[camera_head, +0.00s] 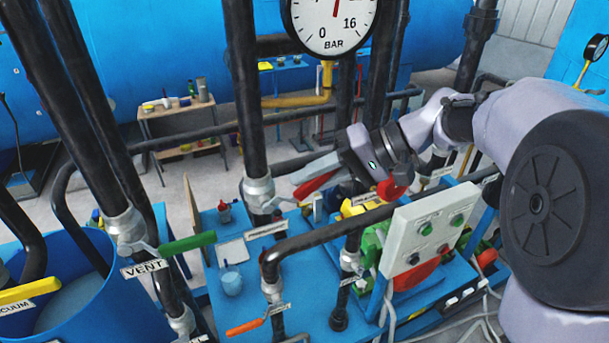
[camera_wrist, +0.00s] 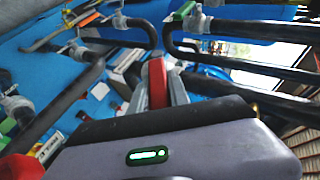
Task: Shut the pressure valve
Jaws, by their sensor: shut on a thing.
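My gripper (camera_head: 310,178) reaches in from the right, its jaws closed around a red lever handle (camera_head: 313,187). In the wrist view, the red handle (camera_wrist: 157,75) shows between the two grey fingers of my gripper (camera_wrist: 158,92). The fingers hide part of the handle. The pressure gauge (camera_head: 333,24) above shows its needle pointing nearly straight up.
A green vent lever (camera_head: 187,243), an orange lever (camera_head: 245,327) and a yellow vacuum lever (camera_head: 16,294) sit on nearby pipes. A control box (camera_head: 428,236) stands below my arm. Black pipes crowd the space around my gripper. A small bench (camera_head: 178,108) stands behind.

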